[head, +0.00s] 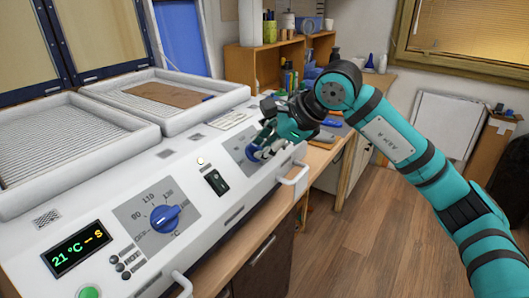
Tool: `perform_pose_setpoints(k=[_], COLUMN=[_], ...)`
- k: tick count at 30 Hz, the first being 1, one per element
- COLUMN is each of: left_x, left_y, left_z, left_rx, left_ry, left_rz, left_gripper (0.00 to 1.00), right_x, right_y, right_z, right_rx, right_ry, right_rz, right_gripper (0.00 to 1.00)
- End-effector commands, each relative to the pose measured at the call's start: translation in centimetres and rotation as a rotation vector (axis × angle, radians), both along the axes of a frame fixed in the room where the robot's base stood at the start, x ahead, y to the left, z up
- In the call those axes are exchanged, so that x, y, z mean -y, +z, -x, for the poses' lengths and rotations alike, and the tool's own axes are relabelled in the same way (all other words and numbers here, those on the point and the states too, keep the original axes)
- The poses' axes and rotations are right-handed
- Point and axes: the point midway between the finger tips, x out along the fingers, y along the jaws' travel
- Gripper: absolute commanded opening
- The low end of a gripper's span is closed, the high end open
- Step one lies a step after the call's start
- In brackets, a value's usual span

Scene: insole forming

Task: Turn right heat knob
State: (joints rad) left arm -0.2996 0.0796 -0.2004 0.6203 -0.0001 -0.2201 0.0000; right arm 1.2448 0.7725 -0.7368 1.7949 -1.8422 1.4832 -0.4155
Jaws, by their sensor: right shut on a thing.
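The machine's white front panel carries two blue heat knobs. The right heat knob (251,153) is at the far end of the panel, partly hidden by my right gripper (262,150). My right gripper is shut on that knob, with my teal arm reaching in from the right. The left heat knob (165,218) stands free on its grey dial plate, nearer to me. The display (77,248) at the lower left reads 21 °C in green with an orange mark after it. The scale around the right knob is too small to read. My left gripper is not in view.
A black rocker switch (216,182) sits between the dials. Two white trays lie behind the panel; the right tray (218,91) holds a brown sheet (168,94). White handles (293,174) stick out in front. A wooden shelf (262,62) stands behind.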

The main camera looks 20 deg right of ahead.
Motion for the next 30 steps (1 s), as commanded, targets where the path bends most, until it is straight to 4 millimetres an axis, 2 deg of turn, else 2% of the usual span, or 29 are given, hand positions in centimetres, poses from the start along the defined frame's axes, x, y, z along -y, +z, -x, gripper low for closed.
perform_pose_setpoints(k=[3,15,30], left_x=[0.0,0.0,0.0], left_y=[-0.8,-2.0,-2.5], left_z=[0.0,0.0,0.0], left_rx=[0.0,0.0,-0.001], left_ry=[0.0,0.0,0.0], left_rz=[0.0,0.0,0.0], left_gripper=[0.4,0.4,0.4], right_x=[0.0,-0.1,-0.1], right_y=[-0.2,-0.1,0.0], right_z=[0.0,0.1,0.2], right_rx=[-0.044,-0.175,-0.242], right_ry=[-0.081,-0.322,-0.441], right_rz=[-0.057,-0.226,-0.309], right_gripper=[0.0,0.0,0.0])
